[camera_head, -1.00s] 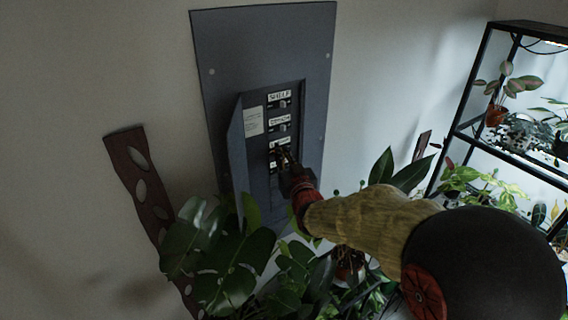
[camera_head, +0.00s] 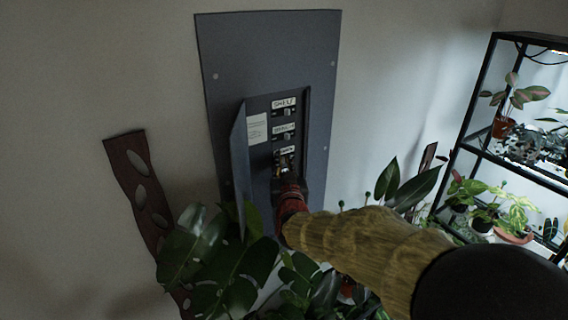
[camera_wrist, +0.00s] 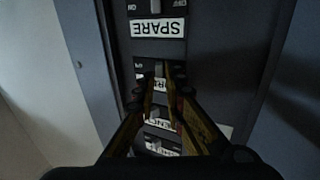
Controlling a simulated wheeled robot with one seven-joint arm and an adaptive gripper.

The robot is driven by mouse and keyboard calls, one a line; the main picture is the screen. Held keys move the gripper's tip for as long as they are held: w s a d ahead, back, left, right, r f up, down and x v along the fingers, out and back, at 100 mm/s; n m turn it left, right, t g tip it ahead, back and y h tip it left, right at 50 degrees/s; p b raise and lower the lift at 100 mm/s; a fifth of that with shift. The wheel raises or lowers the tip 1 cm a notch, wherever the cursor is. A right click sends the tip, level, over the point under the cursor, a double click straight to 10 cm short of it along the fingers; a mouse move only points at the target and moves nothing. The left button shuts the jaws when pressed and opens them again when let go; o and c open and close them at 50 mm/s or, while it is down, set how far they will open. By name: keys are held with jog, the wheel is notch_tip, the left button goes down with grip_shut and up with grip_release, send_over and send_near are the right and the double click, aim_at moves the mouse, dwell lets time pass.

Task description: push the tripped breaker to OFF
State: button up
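The breaker panel (camera_head: 325,75) is a grey plate on the wall with its small door (camera_head: 240,165) swung open to the left. Labelled breakers stand in a column; the top label (camera_head: 284,103) reads SHELF. My gripper (camera_head: 287,167) is at the third breaker from the top and hides most of it. In the wrist view, the labels are upside down. The fingertips (camera_wrist: 162,88) are a little apart, just over a breaker's pale lever (camera_wrist: 158,70); contact cannot be told. The SPARE label (camera_wrist: 158,28) is beyond them. I cannot tell which breaker is tripped.
Large green leaves (camera_head: 215,255) crowd below the panel and my arm. A dark board with oval holes (camera_head: 140,180) leans at left. A black plant shelf (camera_head: 465,110) stands at right. The wall around the panel's top is clear.

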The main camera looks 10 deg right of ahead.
jog(key=o, duration=0.3)
jog(key=shift+f, duration=0.2)
jog(key=shift+s, duration=0.15)
jog(key=shift+s, duration=0.2)
jog(key=s, duration=0.5)
jog(key=s+a, duration=0.1)
jog(key=s, duration=0.1)
jog(key=shift+s, duration=0.2)
